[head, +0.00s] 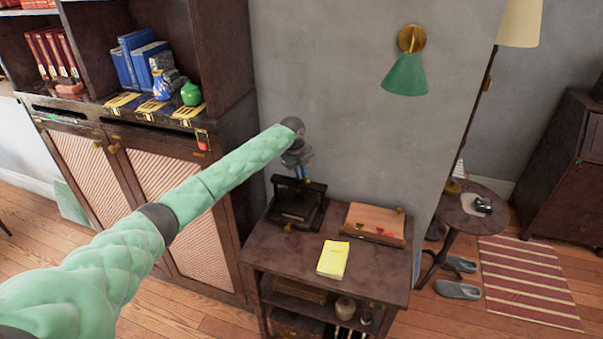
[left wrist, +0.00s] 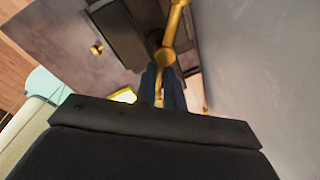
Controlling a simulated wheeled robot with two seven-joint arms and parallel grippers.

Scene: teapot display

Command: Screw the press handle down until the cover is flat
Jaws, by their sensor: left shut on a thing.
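The black press (head: 297,212) stands at the back left of the small dark table (head: 345,259). My left gripper (head: 297,166) is right above it, pointing down, and mostly hides the press handle in the head view. In the left wrist view the brass handle (left wrist: 168,50) has a round hub with arms reaching out. The dark fingers of my left gripper (left wrist: 161,90) are shut on part of the handle. The press body shows behind it as dark plates (left wrist: 130,30). I cannot tell how flat the cover lies. My right gripper is not in view.
A yellow book (head: 333,260) and a wooden box (head: 373,223) share the tabletop. The grey wall (head: 330,90) is close behind the press. A dark cabinet (head: 180,170) with shelves stands at the left. A green lamp (head: 405,75) hangs on the wall.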

